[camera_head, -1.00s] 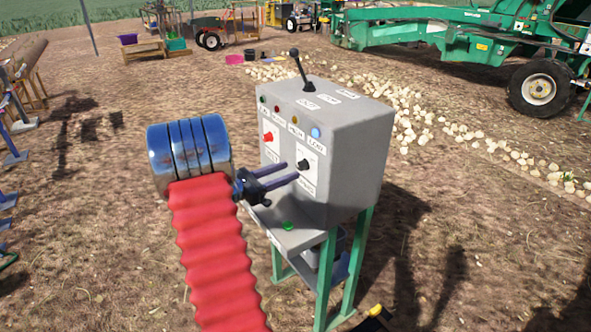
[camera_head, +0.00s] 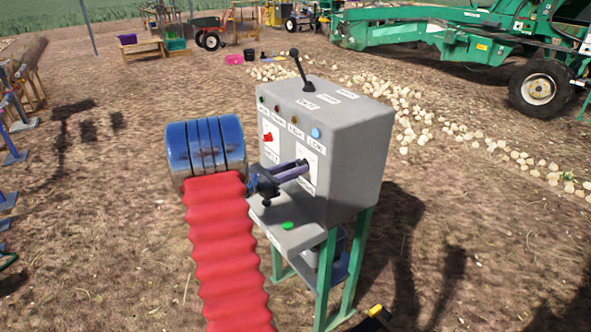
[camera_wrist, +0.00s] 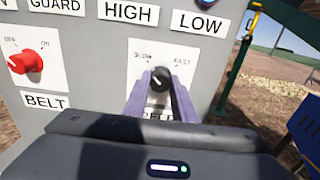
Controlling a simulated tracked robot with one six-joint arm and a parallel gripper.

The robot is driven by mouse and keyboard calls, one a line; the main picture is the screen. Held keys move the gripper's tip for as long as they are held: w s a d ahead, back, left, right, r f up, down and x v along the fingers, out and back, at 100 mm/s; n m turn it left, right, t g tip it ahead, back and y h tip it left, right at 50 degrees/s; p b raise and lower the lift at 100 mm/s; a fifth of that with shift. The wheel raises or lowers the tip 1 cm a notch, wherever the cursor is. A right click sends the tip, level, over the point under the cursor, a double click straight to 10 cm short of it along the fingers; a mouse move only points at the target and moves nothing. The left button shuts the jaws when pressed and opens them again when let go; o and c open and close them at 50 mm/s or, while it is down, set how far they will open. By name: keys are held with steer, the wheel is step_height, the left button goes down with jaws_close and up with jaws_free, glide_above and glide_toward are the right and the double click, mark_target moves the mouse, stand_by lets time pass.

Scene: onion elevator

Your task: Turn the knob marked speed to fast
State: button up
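The speed knob (camera_wrist: 160,79) is small, round and black. It sits on a white plate on the grey control box (camera_head: 345,150), with SLOW at upper left and FAST at upper right. The label below is partly hidden by my gripper. My gripper (camera_head: 302,168) reaches the box face at this knob. In the wrist view, its two purple fingers (camera_wrist: 160,85) lie on the knob's left and right sides with no clear gap, so it looks shut on it. I cannot tell clearly where the knob points.
A red belt knob (camera_wrist: 24,62) is left of the speed knob. A black lever (camera_head: 299,66) stands on the box top. A green button (camera_head: 287,225) is on the shelf below my gripper. Lamps line the box's upper face.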

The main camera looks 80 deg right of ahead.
steer(key=c, duration=0.4)
steer(key=shift+a, duration=0.2)
steer(key=shift+c, duration=0.4)
steer(key=shift+d, duration=0.15)
